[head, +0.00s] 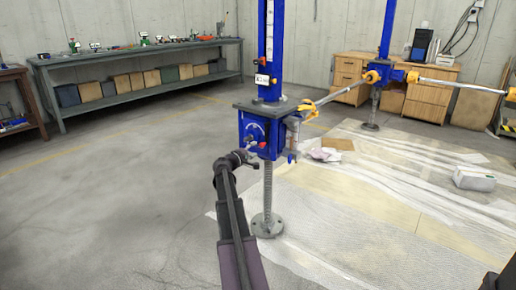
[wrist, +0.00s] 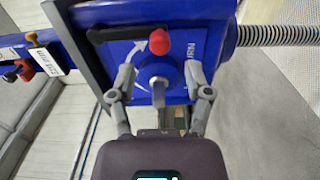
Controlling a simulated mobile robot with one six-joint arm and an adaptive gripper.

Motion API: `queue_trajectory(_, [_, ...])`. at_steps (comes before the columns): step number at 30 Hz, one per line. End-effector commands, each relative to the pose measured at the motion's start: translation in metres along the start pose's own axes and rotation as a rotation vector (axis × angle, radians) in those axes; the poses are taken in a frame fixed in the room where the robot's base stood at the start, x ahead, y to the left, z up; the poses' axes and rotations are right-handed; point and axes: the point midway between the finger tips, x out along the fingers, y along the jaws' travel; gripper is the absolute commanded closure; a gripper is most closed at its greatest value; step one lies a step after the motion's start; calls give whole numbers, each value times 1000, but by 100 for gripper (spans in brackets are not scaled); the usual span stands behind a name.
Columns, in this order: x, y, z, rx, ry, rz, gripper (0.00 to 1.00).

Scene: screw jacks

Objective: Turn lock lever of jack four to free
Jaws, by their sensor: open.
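The near jack has a blue gearbox (head: 262,132) on a threaded screw, with a blue column above it. In the wrist view the blue housing face (wrist: 205,45) fills the upper middle. The red knob also shows in the head view (head: 262,145). My gripper (wrist: 160,84) is open, its fingers on either side of the hub. I cannot tell whether they touch the lever. The jack's number is not readable.
A dark plate (head: 270,105) caps the gearbox. A white tag (wrist: 52,60) and an orange-and-black handle hang at left in the wrist view. A shaft (head: 335,95) runs right to another jack. Plastic sheeting (head: 400,190) covers the right floor; the left floor is clear.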

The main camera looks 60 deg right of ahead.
Motion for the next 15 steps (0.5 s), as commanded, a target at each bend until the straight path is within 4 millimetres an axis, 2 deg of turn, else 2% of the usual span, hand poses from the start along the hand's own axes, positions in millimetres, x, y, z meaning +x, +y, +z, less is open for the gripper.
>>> queue_trajectory(1, [-12,0,1,0,3,0,36])
queue_trajectory(6, [-38,0,0,0,3,0,36])
queue_trajectory(15, [-64,0,-1,0,3,0,36])
